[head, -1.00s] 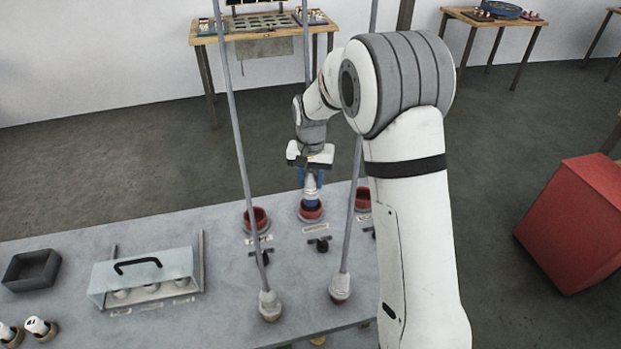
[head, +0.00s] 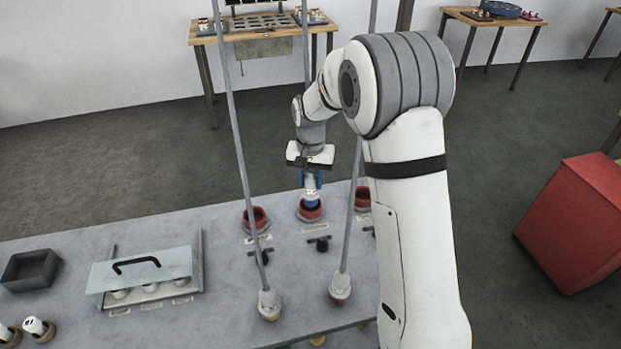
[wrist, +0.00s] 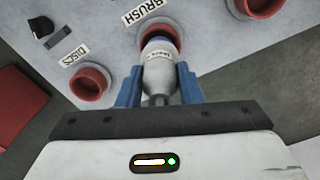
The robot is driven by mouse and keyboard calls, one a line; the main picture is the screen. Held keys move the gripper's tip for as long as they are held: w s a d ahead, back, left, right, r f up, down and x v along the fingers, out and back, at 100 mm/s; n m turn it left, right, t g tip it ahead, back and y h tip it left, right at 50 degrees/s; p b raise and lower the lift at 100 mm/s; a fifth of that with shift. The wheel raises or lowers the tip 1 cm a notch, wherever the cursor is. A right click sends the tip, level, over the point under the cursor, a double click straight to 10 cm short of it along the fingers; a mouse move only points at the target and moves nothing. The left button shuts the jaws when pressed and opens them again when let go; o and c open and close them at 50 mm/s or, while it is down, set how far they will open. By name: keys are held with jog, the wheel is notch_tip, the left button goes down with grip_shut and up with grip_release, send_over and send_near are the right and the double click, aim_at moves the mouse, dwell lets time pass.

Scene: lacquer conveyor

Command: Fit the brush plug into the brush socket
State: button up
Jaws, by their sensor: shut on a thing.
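My gripper (head: 311,186) points down over the back of the grey bench. Its blue fingers (wrist: 160,90) are shut on the white brush plug (wrist: 159,70), which has a dark blue end and lettering on its side. The plug's lower end is at the opening of the red, round brush socket (head: 309,217), with the BRUSH label (wrist: 148,10) beside it. The plug looks roughly upright over the socket. Its tip is hidden by the rim, so I cannot tell how deep it sits.
Other red sockets stand on either side, one at left (head: 256,219) and one at right (head: 362,198). Two grey hoses with plugs (head: 269,304) (head: 340,288) rise in front. A clear-lidded case (head: 147,275) and a dark tray (head: 30,270) lie at left.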

aim_at(311, 172)
jog(key=shift+f+b, duration=1.2)
jog(key=shift+f, duration=0.6)
jog(key=o, duration=1.1)
jog(key=shift+o, duration=0.2)
jog(key=shift+r, duration=0.15)
notch_tip(311, 172, up, 8)
jog(key=shift+f+b, duration=0.2)
jog(key=shift+b, duration=0.15)
